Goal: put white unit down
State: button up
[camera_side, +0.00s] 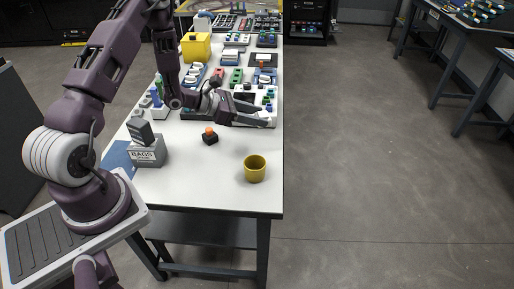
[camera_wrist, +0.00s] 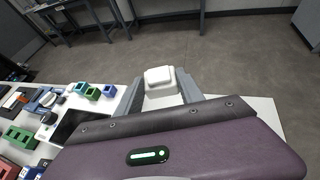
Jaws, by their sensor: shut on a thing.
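The white unit (camera_wrist: 158,78) is a small block with rounded edges, between the two grey fingers of my gripper (camera_wrist: 160,88) in the wrist view. My gripper is shut on it. In the side view, my gripper (camera_side: 258,117) reaches across the white table toward its right edge. The white unit is hard to tell apart from the pale fingers and table there. I cannot tell whether the unit touches the table.
An orange-topped black block (camera_side: 210,136), a yellow cup (camera_side: 255,169) and a grey bags box (camera_side: 147,152) stand on the near table (camera_side: 205,185). Several coloured holders and trays crowd the far part. Bare table lies between the near objects; floor lies beyond the right edge.

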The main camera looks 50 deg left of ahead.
aim_at(252, 149)
jog(key=shift+n+y, duration=0.4)
jog(key=shift+y, duration=0.1)
jog(key=f, duration=0.3)
jog(key=a+f, duration=0.1)
jog(key=f, duration=0.3)
jog(key=a+f, duration=0.1)
jog(key=f, duration=0.2)
jog(key=shift+f, duration=0.15)
jog(key=shift+f, duration=0.6)
jog(key=o, duration=1.3)
jog(key=shift+o, duration=0.2)
